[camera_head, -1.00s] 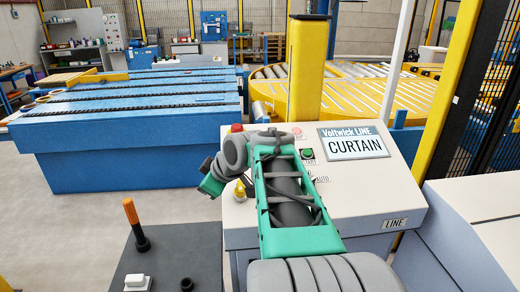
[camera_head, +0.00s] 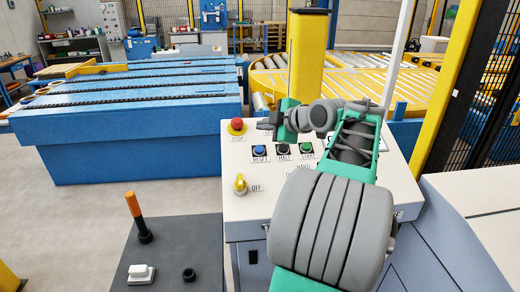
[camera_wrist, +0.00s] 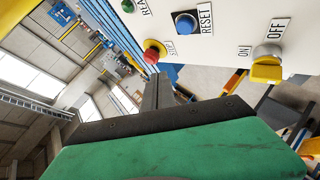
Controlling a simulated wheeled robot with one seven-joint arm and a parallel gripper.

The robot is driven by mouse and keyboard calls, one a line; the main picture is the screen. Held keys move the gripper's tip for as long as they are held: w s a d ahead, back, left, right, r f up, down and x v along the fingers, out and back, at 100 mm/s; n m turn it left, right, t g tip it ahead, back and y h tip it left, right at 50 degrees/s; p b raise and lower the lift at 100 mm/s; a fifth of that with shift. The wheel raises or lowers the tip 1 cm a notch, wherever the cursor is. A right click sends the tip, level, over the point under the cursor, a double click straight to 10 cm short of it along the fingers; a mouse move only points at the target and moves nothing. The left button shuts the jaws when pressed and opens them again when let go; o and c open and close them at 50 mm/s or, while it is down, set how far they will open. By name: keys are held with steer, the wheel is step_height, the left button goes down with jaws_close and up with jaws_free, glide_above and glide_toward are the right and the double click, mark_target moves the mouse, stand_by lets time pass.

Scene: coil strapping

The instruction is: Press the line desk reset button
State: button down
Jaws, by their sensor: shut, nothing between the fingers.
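The line desk (camera_head: 231,208) has a pale sloped panel. Its blue button labelled RESET (camera_head: 259,150) sits on the left part of the panel, and it also shows in the wrist view (camera_wrist: 185,23). My gripper (camera_head: 262,126) is above the panel, up-panel of the blue button and apart from it. Its shut, empty fingers point left in the head view, towards the red STOP button (camera_head: 237,125). In the wrist view the dark fingers (camera_wrist: 158,92) reach up from the green gripper body, below the red and blue buttons. No contact with any button shows.
Beside the blue button are a black button (camera_head: 283,150) and a green button (camera_head: 306,148). A yellow OFF switch (camera_head: 240,184) sits lower left. A yellow post (camera_head: 307,60) stands behind the desk. A dark box with an orange-topped lever (camera_head: 133,205) stands at left.

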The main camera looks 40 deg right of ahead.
mark_target(256, 146)
steer(key=f+b, duration=0.1)
steer(key=f, duration=0.1)
steer(key=w+d+f+b, duration=0.1)
steer(key=f, duration=0.1)
steer(key=w+f, duration=0.1)
steer(key=f, duration=0.2)
steer(key=shift+w+d+f+b, duration=0.1)
steer(key=shift+d+b, duration=0.15)
steer(key=shift+b, duration=0.15)
steer(key=shift+w+d+f, duration=0.1)
stand_by(1.4)
steer(key=shift+w+d+f+b, duration=0.1)
steer(key=shift+w+f+b, duration=0.1)
steer(key=shift+f+b, duration=0.4)
steer(key=shift+w+d+f+b, duration=0.15)
steer(key=shift+f+b, duration=0.2)
steer(key=shift+b, duration=0.4)
stand_by(0.3)
steer(key=shift+r, duration=0.1)
steer(key=shift+s+a+r, duration=0.15)
steer(key=shift+r, duration=0.25)
steer(key=shift+s+a+r, duration=0.1)
steer(key=shift+r, duration=0.3)
steer(key=shift+r, duration=0.1)
